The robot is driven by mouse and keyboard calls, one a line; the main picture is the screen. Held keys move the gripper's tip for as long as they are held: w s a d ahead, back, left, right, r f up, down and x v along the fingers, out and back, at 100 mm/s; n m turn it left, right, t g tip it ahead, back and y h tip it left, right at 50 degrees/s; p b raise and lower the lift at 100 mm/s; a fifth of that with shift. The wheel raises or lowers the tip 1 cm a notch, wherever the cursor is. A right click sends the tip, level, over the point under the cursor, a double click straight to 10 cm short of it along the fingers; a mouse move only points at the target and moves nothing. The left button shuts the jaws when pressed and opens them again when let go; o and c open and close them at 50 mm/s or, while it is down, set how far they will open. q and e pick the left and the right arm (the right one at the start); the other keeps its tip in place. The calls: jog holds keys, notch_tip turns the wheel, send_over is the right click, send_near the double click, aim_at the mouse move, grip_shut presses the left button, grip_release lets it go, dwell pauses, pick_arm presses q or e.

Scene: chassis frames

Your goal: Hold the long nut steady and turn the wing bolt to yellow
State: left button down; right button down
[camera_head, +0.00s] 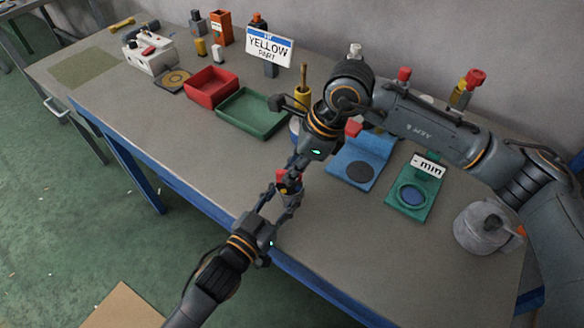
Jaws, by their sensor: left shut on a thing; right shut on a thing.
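My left gripper (279,203) reaches up from the lower part of the view and is shut on a small greyish piece near the table's front edge, apparently the long nut. My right gripper (290,177) comes down from above and is shut on the piece just over it, apparently the wing bolt (282,177), with red and a little yellow showing. The two grippers nearly meet, and their fingers hide most of both parts. I cannot tell which way the bolt's wings point. A sign (269,47) at the back reads "YELLOW PART".
A red tray (211,99) and a green tray (282,130) stand left of the grippers. A blue fixture (378,148), a green "min" fixture (432,188) and a grey metal jug (484,243) stand to the right. The table's left front is clear.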

jog(key=n+g, duration=0.1)
jog(key=n, duration=0.2)
jog(key=n+g, duration=0.1)
jog(key=n, duration=0.2)
jog(key=shift+w+f+h, duration=0.1)
jog(key=shift+w+h, duration=0.1)
jog(key=shift+h, duration=0.2)
pick_arm(q)
jog(key=shift+s, duration=0.1)
pick_arm(e)
jog(key=n+g, duration=0.1)
jog(key=n, duration=0.2)
jog(key=n+g+h, duration=0.1)
jog(key=n, duration=0.2)
jog(key=shift+f, duration=0.15)
pick_arm(q)
jog(key=shift+r, duration=0.1)
pick_arm(e)
jog(key=c, duration=1.5)
grip_release()
jog(key=shift+o, duration=0.6)
jog(key=shift+w, duration=0.1)
jog(key=shift+a, duration=0.1)
jog(key=shift+r, duration=0.2)
